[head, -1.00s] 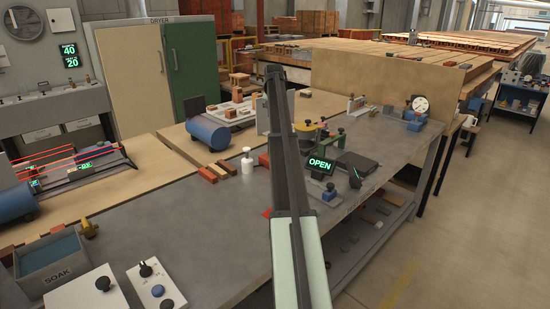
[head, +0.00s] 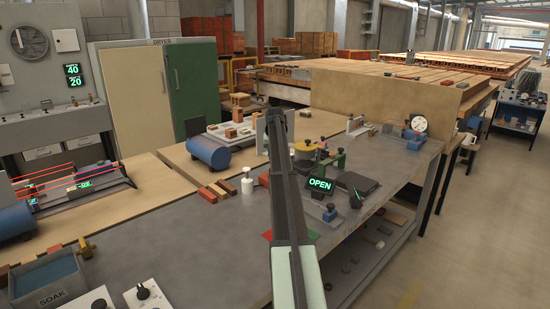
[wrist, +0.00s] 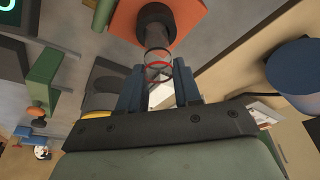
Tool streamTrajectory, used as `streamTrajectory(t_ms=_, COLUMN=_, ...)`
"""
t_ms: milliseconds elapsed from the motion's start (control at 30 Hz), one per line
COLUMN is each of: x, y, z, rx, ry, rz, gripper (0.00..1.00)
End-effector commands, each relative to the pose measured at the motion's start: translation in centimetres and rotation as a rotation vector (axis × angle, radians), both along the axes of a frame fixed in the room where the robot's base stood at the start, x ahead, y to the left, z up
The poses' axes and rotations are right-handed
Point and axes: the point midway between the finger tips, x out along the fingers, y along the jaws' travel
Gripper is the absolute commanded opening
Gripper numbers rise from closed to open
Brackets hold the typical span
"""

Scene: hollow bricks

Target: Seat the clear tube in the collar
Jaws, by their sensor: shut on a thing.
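My gripper (wrist: 159,88) shows in the wrist view, its two blue fingers shut on the clear tube (wrist: 158,72). A red ring marks the tube between the fingers. Beyond the fingers, the tube lines up with a dark round collar (wrist: 156,14) over an orange-red plate (wrist: 190,30). I cannot tell whether the tube's far end is inside the collar or only in front of it. In the head view my arm hides the gripper, tube and collar.
A lit OPEN sign (head: 320,184) stands right of my arm, near a green fixture (head: 335,160) and a yellow-topped pot (head: 305,149). A white bottle (head: 247,181) and several bricks (head: 212,192) are to the left.

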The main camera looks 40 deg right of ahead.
Motion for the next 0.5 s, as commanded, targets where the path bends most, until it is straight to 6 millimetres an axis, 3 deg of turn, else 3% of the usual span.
streamTrajectory(t_ms=100, x=-0.03, y=0.03, z=-0.96, rx=0.001, ry=0.001, rz=0.0, gripper=0.02)
streamTrajectory(t_ms=467, x=-0.01, y=0.01, z=-1.2, rx=0.0, ry=0.0, rz=0.0, gripper=0.02)
streamTrajectory(t_ms=500, x=0.0, y=0.0, z=-1.21, rx=0.0, ry=0.0, rz=0.0, gripper=0.35)
